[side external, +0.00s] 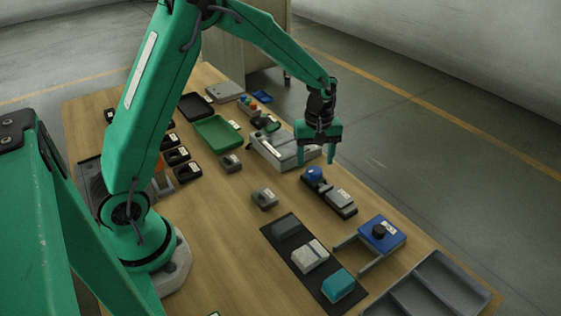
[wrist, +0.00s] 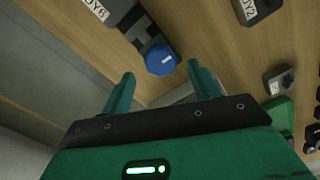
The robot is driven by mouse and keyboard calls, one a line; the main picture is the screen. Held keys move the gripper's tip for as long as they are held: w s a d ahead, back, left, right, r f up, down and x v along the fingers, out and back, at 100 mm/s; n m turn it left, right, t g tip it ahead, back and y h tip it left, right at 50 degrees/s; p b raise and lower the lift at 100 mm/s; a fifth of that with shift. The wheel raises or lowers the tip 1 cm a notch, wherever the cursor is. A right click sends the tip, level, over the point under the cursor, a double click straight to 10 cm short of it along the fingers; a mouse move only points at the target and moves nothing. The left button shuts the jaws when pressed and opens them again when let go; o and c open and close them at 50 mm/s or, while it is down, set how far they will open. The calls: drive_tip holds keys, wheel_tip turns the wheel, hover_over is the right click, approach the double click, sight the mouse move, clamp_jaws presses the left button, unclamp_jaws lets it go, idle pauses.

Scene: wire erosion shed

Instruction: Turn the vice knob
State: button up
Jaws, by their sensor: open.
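The vice (side external: 337,197) is a dark, long block with grey jaws and a white label, standing on the wooden table. Its round blue knob (side external: 313,173) is at the end nearest my gripper. My gripper (side external: 317,156) is open and empty, pointing down above and slightly behind the knob. In the wrist view the blue knob (wrist: 160,60) with a pale mark shows just beyond the gap between my open fingertips (wrist: 160,74). They appear apart from it. Part of the vice (wrist: 120,20) also shows there, cut off by the top edge.
A light grey box (side external: 275,148) stands behind the knob. A blue fixture with a black knob (side external: 379,231) stands at front right, near a grey divided tray (side external: 425,285). A dark mat (side external: 285,250) bears several blocks. A green tray (side external: 217,133) lies farther back. Bare wood lies left of the vice.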

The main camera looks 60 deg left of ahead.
sight(313, 170)
drive_tip(key=shift+r, duration=2.35)
drive_tip(key=s+r+m+t, duration=0.3)
drive_tip(key=s+r+m, duration=0.3)
drive_tip(key=s+r, duration=0.45)
drive_tip(key=s+d+r+m+t, duration=0.1)
drive_tip(key=s+m, duration=0.5)
drive_tip(key=s, duration=0.6)
drive_tip(key=shift+s+r+m+t, duration=0.35)
drive_tip(key=shift+r+t, duration=0.45)
drive_tip(key=shift+r, duration=0.3)
drive_tip(key=shift+d, duration=0.1)
